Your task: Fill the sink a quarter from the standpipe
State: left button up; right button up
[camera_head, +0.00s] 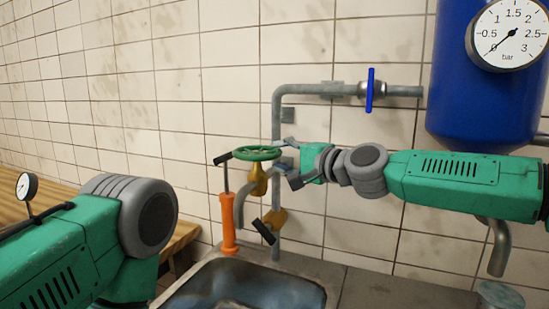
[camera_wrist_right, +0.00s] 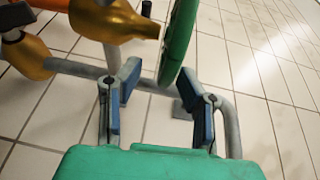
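The grey standpipe (camera_head: 277,125) rises behind the sink (camera_head: 325,270) against the tiled wall. A green handwheel (camera_head: 257,153) sits on a brass valve body (camera_head: 258,180), with a curved grey spout (camera_head: 240,207) below. A second brass valve (camera_head: 272,221) with a black lever is lower on the pipe. The sink basin looks bluish inside; I cannot tell its water level. My right gripper (camera_head: 289,162) is beside the handwheel's right edge. In the right wrist view its blue-padded fingers (camera_wrist_right: 162,103) are apart, with the wheel rim (camera_wrist_right: 178,45) close to or between their tips. My left gripper is out of view.
An orange hand pump (camera_head: 228,222) stands left of the spout. A blue-handled valve (camera_head: 370,90) is on the upper pipe. A blue tank (camera_head: 480,110) with a pressure gauge (camera_head: 508,34) hangs at right. A wooden bench (camera_head: 60,203) runs along the left wall.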

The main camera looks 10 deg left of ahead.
jog(key=f+v, duration=0.1)
jog(key=v, duration=1.2)
jog(key=shift+w+d+r, duration=0.15)
jog(key=shift+w+r, duration=0.15)
jog(key=shift+r, duration=0.1)
jog(key=shift+a, duration=0.65)
jog(key=shift+d, duration=0.1)
jog(key=shift+d, duration=0.25)
